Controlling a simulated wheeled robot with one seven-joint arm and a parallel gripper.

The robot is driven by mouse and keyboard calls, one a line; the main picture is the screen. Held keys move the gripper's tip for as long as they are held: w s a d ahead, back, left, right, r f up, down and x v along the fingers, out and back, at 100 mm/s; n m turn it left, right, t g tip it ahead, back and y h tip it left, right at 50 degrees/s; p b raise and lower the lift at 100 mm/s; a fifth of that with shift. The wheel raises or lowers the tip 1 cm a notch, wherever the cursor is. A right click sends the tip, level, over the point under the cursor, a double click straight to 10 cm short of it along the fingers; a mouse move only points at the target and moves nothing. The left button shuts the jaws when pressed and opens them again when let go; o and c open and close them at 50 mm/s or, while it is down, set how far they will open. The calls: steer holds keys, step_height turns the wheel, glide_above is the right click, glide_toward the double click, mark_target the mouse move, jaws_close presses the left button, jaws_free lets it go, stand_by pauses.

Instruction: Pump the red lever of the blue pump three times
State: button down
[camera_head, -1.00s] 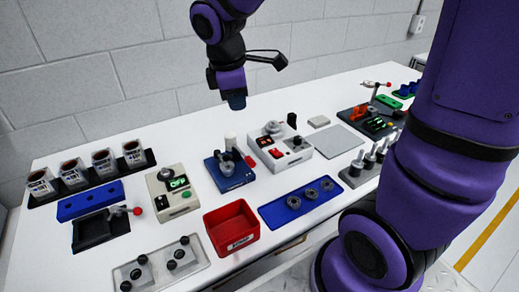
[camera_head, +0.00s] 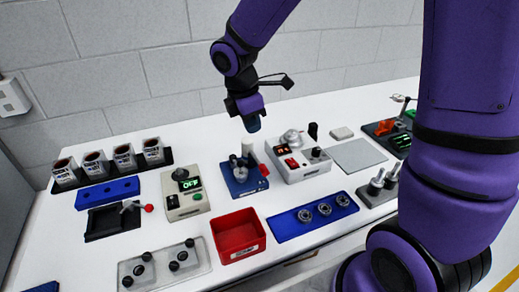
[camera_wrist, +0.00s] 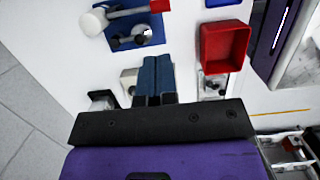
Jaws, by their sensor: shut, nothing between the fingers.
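The blue pump (camera_head: 242,184) stands mid-table with a grey body and a white cylinder (camera_head: 247,147) at its back. Its red lever (camera_head: 264,170) sticks out at the pump's right side. In the wrist view the blue pump (camera_wrist: 148,36) is at the top left, and the red lever (camera_wrist: 130,11) runs across it to a bright red end. My gripper (camera_head: 253,124) is above and behind the pump, apart from it, near the top of the white cylinder. In the wrist view its blue fingers (camera_wrist: 155,68) are together and empty.
A red bin (camera_head: 238,236) stands in front of the pump. A grey box with a green display (camera_head: 185,194) is at its left and a white device (camera_head: 300,160) at its right. A blue tray with grey rings (camera_head: 312,215) lies front right. The wall rises behind the table.

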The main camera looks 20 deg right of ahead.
mark_target(263, 167)
steer(key=d+f, duration=0.1)
steer(key=f, duration=0.8)
steer(key=d+f, duration=0.1)
steer(key=f, duration=0.3)
steer(key=shift+d+f, duration=0.2)
steer(key=shift+d, duration=0.1)
